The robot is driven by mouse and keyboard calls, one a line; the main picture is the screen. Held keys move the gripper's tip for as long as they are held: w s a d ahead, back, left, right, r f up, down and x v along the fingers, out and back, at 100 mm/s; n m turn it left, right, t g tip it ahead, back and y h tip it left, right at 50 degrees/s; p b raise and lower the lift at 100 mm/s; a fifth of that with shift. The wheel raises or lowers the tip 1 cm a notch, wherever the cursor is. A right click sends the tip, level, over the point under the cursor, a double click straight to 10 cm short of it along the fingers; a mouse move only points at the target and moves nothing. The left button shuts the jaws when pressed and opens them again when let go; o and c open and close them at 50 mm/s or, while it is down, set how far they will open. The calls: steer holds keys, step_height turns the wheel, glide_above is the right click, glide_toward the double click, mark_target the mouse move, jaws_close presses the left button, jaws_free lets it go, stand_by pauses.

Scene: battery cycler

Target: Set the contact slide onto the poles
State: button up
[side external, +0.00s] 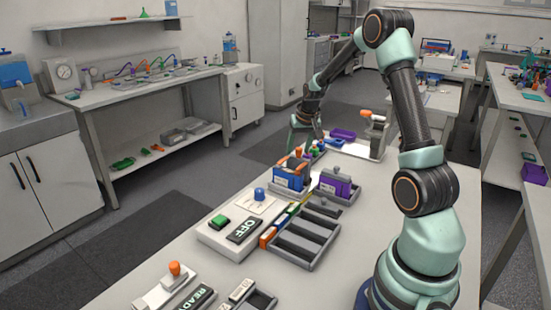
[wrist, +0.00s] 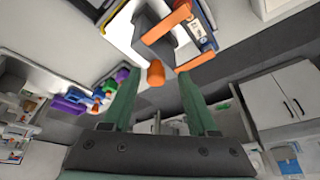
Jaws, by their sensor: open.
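An orange knob (wrist: 156,72) on a dark grey block (wrist: 155,38), which looks like the contact slide, shows in the wrist view. It sits beside a blue battery (wrist: 203,36) with an orange handle. In the side view the orange knob (side external: 298,153) shows just behind the blue battery (side external: 290,180); the slide's body is mostly hidden there. Whether the slide touches the poles cannot be told. My gripper (side external: 306,138) is open and empty, pointing down above the knob. In the wrist view its green fingers (wrist: 159,78) lie either side of the knob, apart from it.
A purple battery (side external: 336,186) stands right of the blue one. An empty grey rack (side external: 303,240) and a box with an OFF display (side external: 243,229) lie nearer. A fixture with an orange knob (side external: 376,116) stands at the far end.

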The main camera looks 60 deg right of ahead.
steer(key=v, duration=1.2)
steer(key=shift+a+r, duration=0.1)
steer(key=s+a+r+n+t, duration=0.1)
steer(key=a+r+n, duration=0.1)
steer(key=a, duration=0.5)
steer(key=a+r+n, duration=0.2)
steer(key=a, duration=0.6)
steer(key=s+a+n+y, duration=0.1)
steer(key=s+a+n, duration=0.1)
steer(key=s+a, duration=0.2)
steer(key=s+a+f+n+t+y, duration=0.1)
steer(key=s+a, duration=0.3)
steer(key=a, duration=0.5)
steer(key=shift+a+f+n+y, duration=0.3)
steer(key=shift+n, duration=0.6)
